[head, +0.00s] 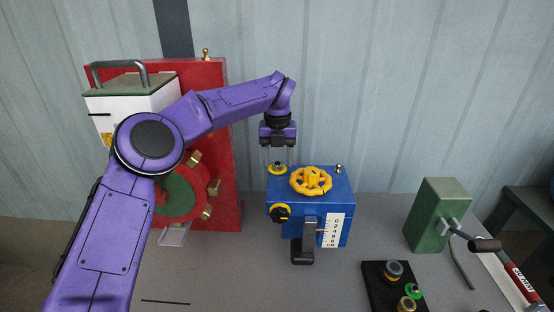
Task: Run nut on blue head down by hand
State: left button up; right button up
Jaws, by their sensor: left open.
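The blue head (337,188) is a blue box standing on the grey bench, with a yellow handwheel (311,181) on top. A yellow nut (278,169) with a dark centre sits on the left of its top face. My left gripper (278,164) points straight down just above this nut. Its thin fingers are open, one on each side; whether they touch the nut is too small to tell. A smaller brass fitting (339,169) is at the top right of the head. My right gripper is not in view.
A red machine (222,120) with a white box (120,105) stands left, behind my left arm. A green block with a crank (437,215) stands right. A black tray (376,283) holds several round parts at the front. The bench (240,275) front-left of the head is mostly clear.

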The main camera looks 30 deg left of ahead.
pick_arm(q)
jog(key=c, duration=1.1)
jog(key=shift+o, duration=0.2)
